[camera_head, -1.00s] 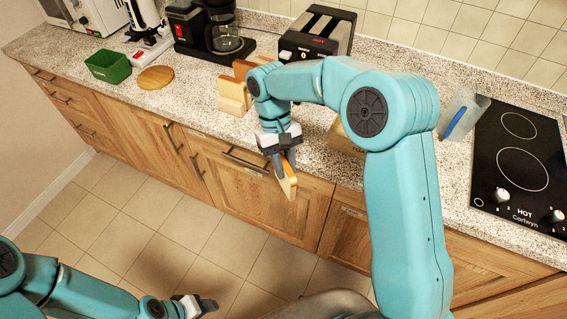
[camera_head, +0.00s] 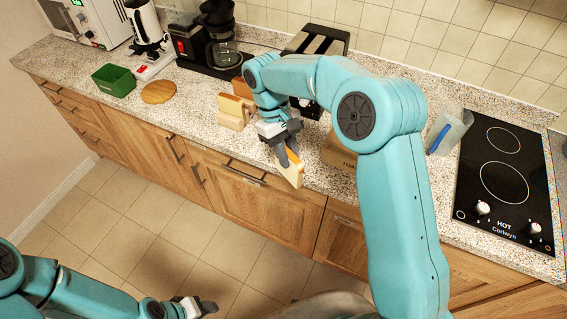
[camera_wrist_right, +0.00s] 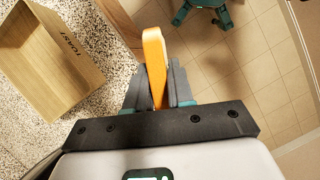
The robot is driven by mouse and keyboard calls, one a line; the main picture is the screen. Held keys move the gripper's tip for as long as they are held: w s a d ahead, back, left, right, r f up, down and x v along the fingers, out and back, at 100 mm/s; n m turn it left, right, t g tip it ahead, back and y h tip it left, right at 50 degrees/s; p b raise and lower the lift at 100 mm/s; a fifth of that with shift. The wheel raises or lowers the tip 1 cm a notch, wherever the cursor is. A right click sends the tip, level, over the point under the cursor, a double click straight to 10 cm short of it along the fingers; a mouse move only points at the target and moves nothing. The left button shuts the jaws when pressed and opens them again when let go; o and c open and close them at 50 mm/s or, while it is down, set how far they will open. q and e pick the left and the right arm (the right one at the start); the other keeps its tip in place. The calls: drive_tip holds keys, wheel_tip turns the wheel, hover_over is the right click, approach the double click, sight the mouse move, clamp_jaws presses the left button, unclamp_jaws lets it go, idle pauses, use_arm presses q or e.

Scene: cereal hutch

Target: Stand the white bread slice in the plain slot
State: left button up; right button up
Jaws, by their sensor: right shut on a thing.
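My right gripper (camera_head: 284,150) is shut on a bread slice (camera_head: 291,171) with a pale face and an orange-brown crust. The slice hangs tilted at the counter's front edge, right of the wooden holder. In the right wrist view the slice (camera_wrist_right: 154,58) shows crust-edge on between the fingers (camera_wrist_right: 156,92).
A box marked TOAST (camera_head: 338,153) stands right of the held slice, partly behind my arm; it also shows in the wrist view (camera_wrist_right: 48,62). A black toaster (camera_head: 318,42) is behind. A green bin (camera_head: 113,80) and round board (camera_head: 158,92) are left, a hob (camera_head: 505,180) right.

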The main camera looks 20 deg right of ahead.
drive_tip(key=w+d+r+n+t+h, duration=0.1)
drive_tip(key=w+d+r+n+t, duration=0.2)
drive_tip(key=d+r+n, duration=0.5)
drive_tip(key=w+d+r+n+t+h, duration=0.1)
drive_tip(key=w+d+r+n+t, duration=0.3)
drive_tip(key=d+r+n, duration=0.4)
drive_tip(key=d+n, duration=0.7)
drive_tip(key=d, duration=0.2)
drive_tip(key=shift+w+r+h, duration=0.15)
drive_tip(key=shift+h, duration=0.15)
